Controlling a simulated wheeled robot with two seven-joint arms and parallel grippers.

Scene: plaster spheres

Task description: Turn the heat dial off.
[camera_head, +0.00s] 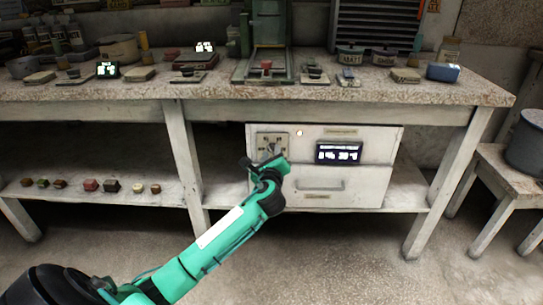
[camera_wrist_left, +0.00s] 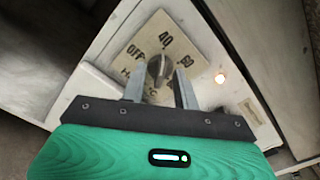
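The heat dial (camera_wrist_left: 158,68) is a dark round knob on a beige plate (camera_wrist_left: 190,40) marked OFF, 40 and 60. Its pointer looks turned toward the 40 side, not toward OFF on the left. The dial plate also shows in the head view (camera_head: 266,140), on the white drawer unit under the bench. My left gripper (camera_wrist_left: 160,80) reaches the dial. Its two fingers lie on either side of the knob and appear shut on it, though contact is hard to see. The gripper (camera_head: 272,160) partly covers the dial in the head view. My right gripper is not in view.
A small lamp (camera_wrist_left: 220,78) glows beside the dial plate. A lit display (camera_head: 339,153) sits to its right, above a drawer handle (camera_head: 320,185). The bench top (camera_head: 420,92) overhangs the unit, and a bench leg (camera_head: 184,150) stands left of it. Floor in front is clear.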

